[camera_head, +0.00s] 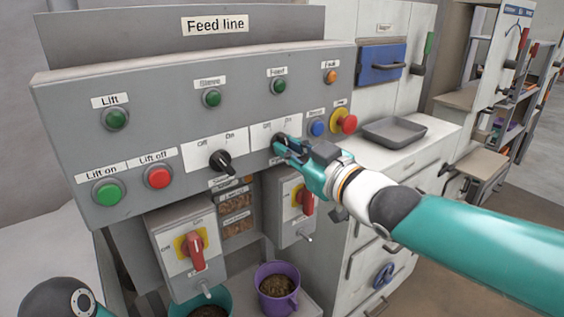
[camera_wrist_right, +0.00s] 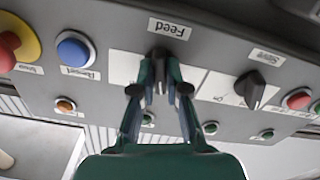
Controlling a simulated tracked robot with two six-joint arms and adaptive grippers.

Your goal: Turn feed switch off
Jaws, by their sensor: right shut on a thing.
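The feed switch (camera_wrist_right: 159,54) is a black rotary knob on a white plate with Off and On marks, on the grey control panel (camera_head: 140,80). In the wrist view its "Feed" label appears upside down. My right gripper (camera_wrist_right: 161,78) is shut on this knob from the front. In the head view the right gripper (camera_head: 285,146) covers most of the knob, so I cannot tell which mark it points to. My left gripper is not in view; only a dark part of my left arm shows at the bottom left.
A second black rotary switch (camera_head: 221,161) sits to the left. A blue button (camera_head: 317,127) and a red emergency stop (camera_head: 348,123) sit close on the right. Red-handled switches (camera_head: 195,249) and a purple bucket (camera_head: 277,289) are below. A grey tray (camera_head: 394,132) is at right.

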